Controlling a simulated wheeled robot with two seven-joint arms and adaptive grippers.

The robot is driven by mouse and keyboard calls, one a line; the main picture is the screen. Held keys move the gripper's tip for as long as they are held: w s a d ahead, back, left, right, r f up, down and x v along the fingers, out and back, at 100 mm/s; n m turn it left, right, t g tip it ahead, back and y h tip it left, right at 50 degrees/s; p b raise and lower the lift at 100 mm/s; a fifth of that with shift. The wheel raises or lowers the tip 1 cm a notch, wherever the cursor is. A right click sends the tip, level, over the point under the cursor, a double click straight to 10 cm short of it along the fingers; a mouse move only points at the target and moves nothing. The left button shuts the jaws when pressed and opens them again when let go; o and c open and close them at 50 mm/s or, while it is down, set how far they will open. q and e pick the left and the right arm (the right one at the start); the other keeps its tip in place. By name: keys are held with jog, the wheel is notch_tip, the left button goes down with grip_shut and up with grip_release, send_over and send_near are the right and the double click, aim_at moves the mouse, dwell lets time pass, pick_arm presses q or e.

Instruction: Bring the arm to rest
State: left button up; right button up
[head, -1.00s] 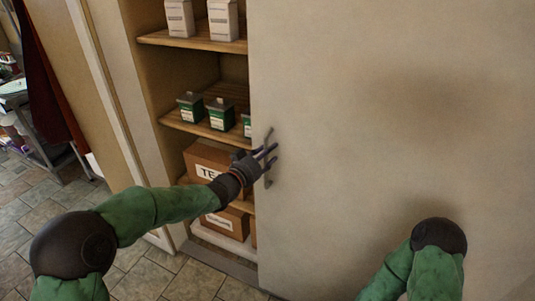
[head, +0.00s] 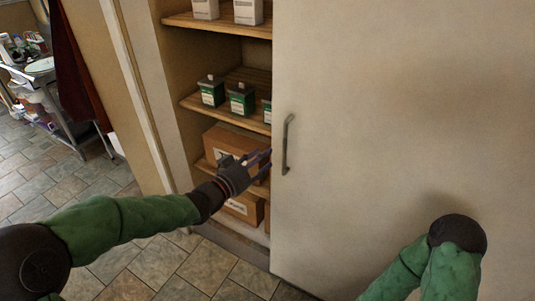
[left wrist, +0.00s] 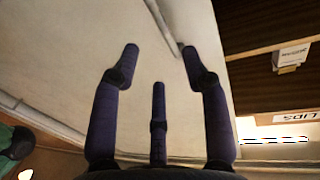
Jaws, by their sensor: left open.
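My left gripper (head: 258,163) is in front of the open cupboard shelves, left of the sliding door's metal handle (head: 287,144) and apart from it. It is open and empty; in the left wrist view its three dark fingers (left wrist: 160,62) are spread with nothing between them. The handle also shows in the left wrist view (left wrist: 162,25), beyond the fingertips. The pale door (head: 400,120) covers the right part of the cupboard, and the left part is open. My right arm's elbow shows at the lower right; its gripper is out of view.
Shelves hold white cartons (head: 248,11), green-and-grey containers (head: 241,100) and cardboard boxes (head: 222,143), the upper box partly hidden by my left gripper. A cluttered metal cart (head: 55,100) stands at the far left. Tiled floor (head: 150,265) lies clear in front of the cupboard.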

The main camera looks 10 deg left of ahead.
dwell(0.5)
pick_arm(q)
jog(key=s+f+n+g+y, duration=0.2)
jog(key=s+f+n+g, duration=0.1)
jog(key=f, duration=1.1)
jog(key=s+f+n+g+y, duration=0.2)
jog(key=f+n+g, duration=0.1)
jog(key=f, duration=1.1)
jog(key=s+d+f+n+g, duration=0.1)
jog(key=s+f+g, duration=0.3)
jog(key=s+f, duration=0.5)
jog(key=s+d+f+n+g+y+p, duration=0.1)
jog(key=s+f+g, duration=0.4)
jog(key=s+f, duration=0.4)
jog(key=s, duration=0.5)
jog(key=shift+s+d+f+n, duration=0.25)
jog(key=shift+s+f+n, duration=0.05)
jog(key=shift+s+f, duration=0.1)
